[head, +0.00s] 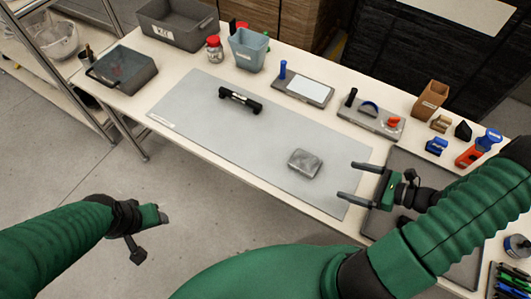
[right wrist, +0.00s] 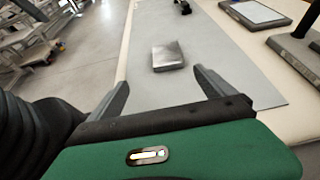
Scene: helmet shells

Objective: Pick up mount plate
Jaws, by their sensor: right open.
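A small grey metal block with a flat top, which I take as the mount plate (head: 305,163), lies on the grey mat (head: 215,125) near its right end. In the right wrist view the mount plate (right wrist: 167,56) lies just beyond the gap between the fingers. My right gripper (head: 346,180) is open and empty, its fingers pointing left toward the plate, apart from it. The fingers also show in the right wrist view (right wrist: 160,80). My left gripper (head: 150,225) hangs over the floor left of the table, away from the plate; its jaw opening is unclear.
A black handle-like bar (head: 240,100) lies on the mat. Behind stand a blue-grey bin (head: 248,50), a red-lidded jar (head: 214,50) and a tray with a white panel (head: 304,90). A dark tray (head: 400,165) lies under my right arm. The mat around the plate is clear.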

